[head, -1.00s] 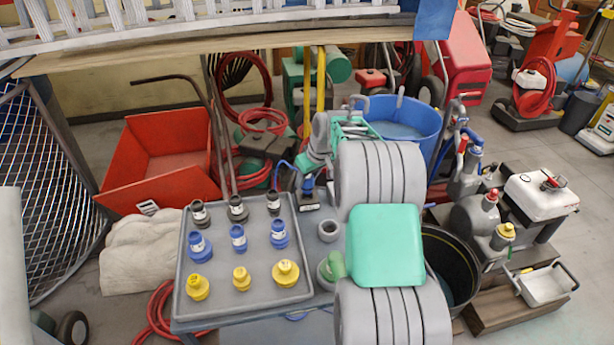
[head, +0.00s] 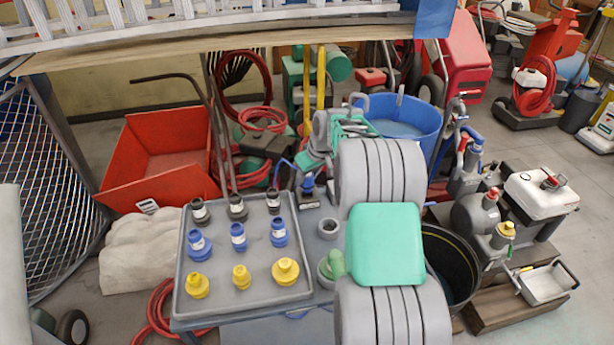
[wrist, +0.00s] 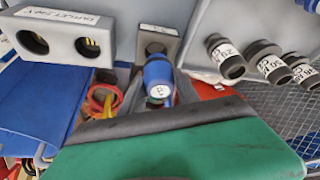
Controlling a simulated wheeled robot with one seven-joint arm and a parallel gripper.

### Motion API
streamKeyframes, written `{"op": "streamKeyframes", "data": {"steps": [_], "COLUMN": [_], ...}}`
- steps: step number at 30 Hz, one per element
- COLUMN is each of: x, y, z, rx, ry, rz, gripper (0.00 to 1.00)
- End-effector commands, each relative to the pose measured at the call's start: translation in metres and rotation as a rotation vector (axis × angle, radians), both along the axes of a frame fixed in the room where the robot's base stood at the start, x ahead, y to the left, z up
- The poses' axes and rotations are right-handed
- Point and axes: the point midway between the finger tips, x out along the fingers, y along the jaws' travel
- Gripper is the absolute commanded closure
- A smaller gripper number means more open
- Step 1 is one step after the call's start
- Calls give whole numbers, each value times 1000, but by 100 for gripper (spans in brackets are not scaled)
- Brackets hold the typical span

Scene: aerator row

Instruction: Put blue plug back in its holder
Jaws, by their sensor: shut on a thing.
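The blue plug (wrist: 157,80) has a pale label and is in the middle of the wrist view, at my gripper (wrist: 158,98). My gripper is shut on it; the fingers are mostly hidden behind the dark edge of my green wrist. A grey holder plate (wrist: 170,36) with a dark round opening is directly beyond the plug. The plug's far end overlaps that opening, and I cannot tell how deep it sits. In the head view the blue plug (head: 308,184) is small, below my gripper (head: 310,172), beyond the tray's right side.
A grey block (wrist: 65,38) with two round holes stands left of the holder. A grey tray (head: 255,210) carries black, blue and yellow fittings. A blue tub (head: 405,125) stands behind my arm, a black bucket (head: 450,250) to its right.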

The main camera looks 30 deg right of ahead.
Motion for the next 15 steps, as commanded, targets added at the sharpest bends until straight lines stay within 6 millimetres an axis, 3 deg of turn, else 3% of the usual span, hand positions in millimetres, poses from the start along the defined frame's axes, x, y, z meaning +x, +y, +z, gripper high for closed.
{"op": "streamKeyframes", "data": {"steps": [15], "x": [0], "y": [0], "z": [-14], "rx": [0], "ry": [0], "rz": [0], "gripper": [100]}}
